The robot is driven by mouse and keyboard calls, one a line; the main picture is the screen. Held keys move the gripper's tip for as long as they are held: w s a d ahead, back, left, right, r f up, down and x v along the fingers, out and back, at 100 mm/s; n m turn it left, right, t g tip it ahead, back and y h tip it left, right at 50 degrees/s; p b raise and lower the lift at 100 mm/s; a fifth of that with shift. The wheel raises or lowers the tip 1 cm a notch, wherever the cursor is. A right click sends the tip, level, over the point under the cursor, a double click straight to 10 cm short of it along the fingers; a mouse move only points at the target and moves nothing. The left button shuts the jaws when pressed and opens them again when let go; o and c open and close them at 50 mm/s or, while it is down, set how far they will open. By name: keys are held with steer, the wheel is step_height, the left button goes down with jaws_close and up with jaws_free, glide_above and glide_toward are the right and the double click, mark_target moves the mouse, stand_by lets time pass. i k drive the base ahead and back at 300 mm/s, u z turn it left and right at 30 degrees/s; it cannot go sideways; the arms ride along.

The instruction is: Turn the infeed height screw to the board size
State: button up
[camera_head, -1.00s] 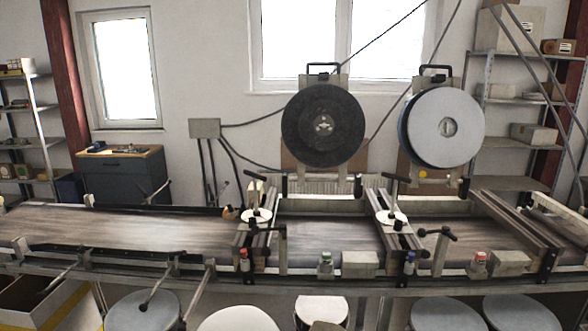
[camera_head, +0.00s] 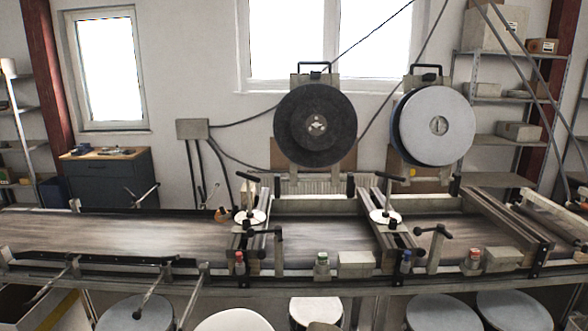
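A conveyor (camera_head: 80,232) with a wood-brown, streaked surface runs across the view. Two height screws with white discs and dark crank handles stand on its cross frames. The left screw (camera_head: 249,217) is left of centre, and the other screw (camera_head: 385,216) is to its right. I cannot tell from labels which one is the infeed screw. No scale reading or board size can be made out. My gripper is not in view, and nothing is seen touching either screw.
Two large round discs, one black (camera_head: 315,124) and one grey (camera_head: 437,125), stand behind the conveyor. Several clamp levers, small coloured-cap bottles (camera_head: 321,263) and grey boxes (camera_head: 356,264) line its front edge. Round stools or drums (camera_head: 315,311) crowd the floor in front. A dark cabinet (camera_head: 106,180) stands back left.

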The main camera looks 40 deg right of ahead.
mark_target(249, 178)
steer(key=u, duration=0.1)
steer(key=k, duration=0.2)
steer(key=z, duration=1.1)
steer(key=k, duration=0.9)
steer(key=u, duration=0.2)
steer(key=i, duration=0.75)
steer(key=z, duration=0.05)
